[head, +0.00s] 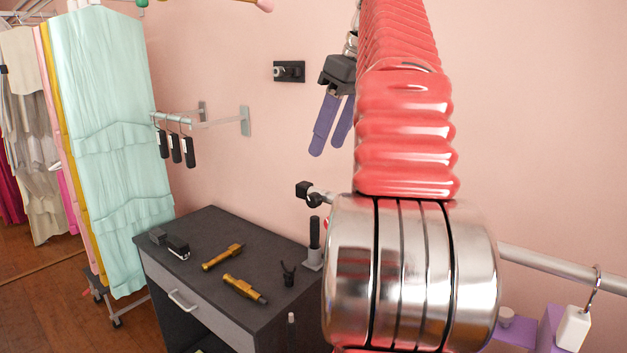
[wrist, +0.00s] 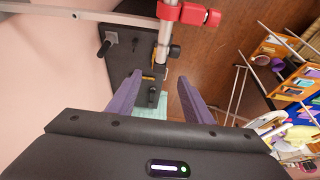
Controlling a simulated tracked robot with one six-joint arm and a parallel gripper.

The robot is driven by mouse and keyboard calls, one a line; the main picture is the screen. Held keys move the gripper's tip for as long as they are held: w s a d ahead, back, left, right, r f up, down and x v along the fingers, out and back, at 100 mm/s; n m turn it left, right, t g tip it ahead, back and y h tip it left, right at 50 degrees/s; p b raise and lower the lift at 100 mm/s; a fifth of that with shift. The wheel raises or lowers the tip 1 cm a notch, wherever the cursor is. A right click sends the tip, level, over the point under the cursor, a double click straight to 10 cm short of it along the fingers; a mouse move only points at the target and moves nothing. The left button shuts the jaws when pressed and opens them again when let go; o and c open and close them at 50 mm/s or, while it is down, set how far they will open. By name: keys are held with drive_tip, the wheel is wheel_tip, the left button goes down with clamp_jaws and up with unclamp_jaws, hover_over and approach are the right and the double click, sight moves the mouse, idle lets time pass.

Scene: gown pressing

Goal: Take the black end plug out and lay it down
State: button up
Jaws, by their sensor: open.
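A silver rail (head: 560,265) runs behind my arm in the head view. At its left end are a black round end piece (head: 314,200), which looks like the end plug, and a black block (head: 303,189) beside it. The rail also shows in the wrist view (wrist: 164,42), with dark pieces near its end; which one is the plug is hard to tell. My gripper (head: 330,150) has purple fingers, spread apart and empty, hanging above the rail end. In the wrist view my gripper (wrist: 159,80) has the rail end just beyond and between its fingertips.
A dark cabinet top (head: 215,235) below holds two brass-coloured tools (head: 223,257), a black rod in a grey holder (head: 314,240) and small black items. Mint gowns (head: 105,150) hang at left. A red clamp (wrist: 188,13) sits on the rail. Bare cabinet top lies between the items.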

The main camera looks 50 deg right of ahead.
sight(310, 187)
drive_tip(key=shift+x, duration=5.5)
drive_tip(key=shift+c, duration=0.5)
clamp_jaws()
